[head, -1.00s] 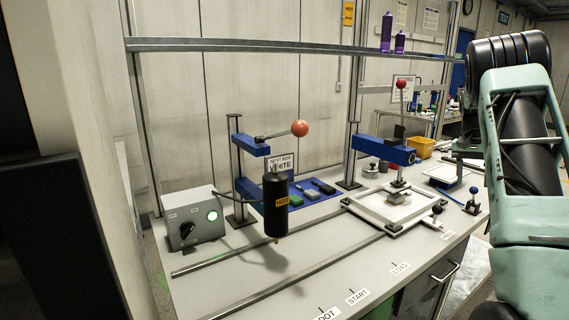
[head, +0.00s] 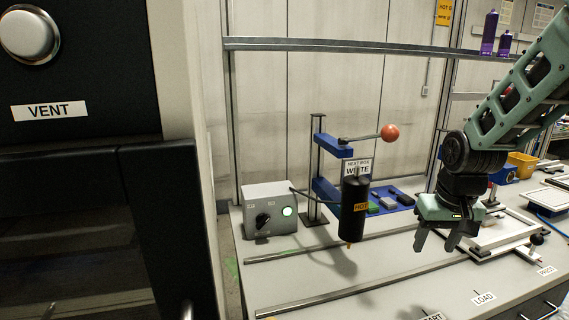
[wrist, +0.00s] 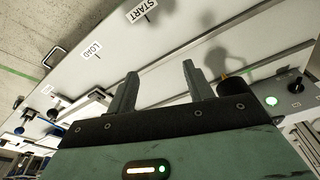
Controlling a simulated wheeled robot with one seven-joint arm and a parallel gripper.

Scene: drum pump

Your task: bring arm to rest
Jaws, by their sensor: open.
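My gripper (head: 437,247) is open and empty in the head view, with its fingers pointing down. It hangs above the workbench (head: 390,275), to the right of the black cylinder labelled HOT (head: 353,215) and in front of the white frame fixture. My arm reaches in from the upper right. In the wrist view my gripper (wrist: 160,90) shows two spread fingers with nothing between them and the bench top beyond.
A grey control box (head: 270,208) with a lit green button stands left of the HOT cylinder. A blue press (head: 325,165) with a red ball lever (head: 390,132) rises behind. A dark cabinet labelled VENT (head: 70,110) fills the left.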

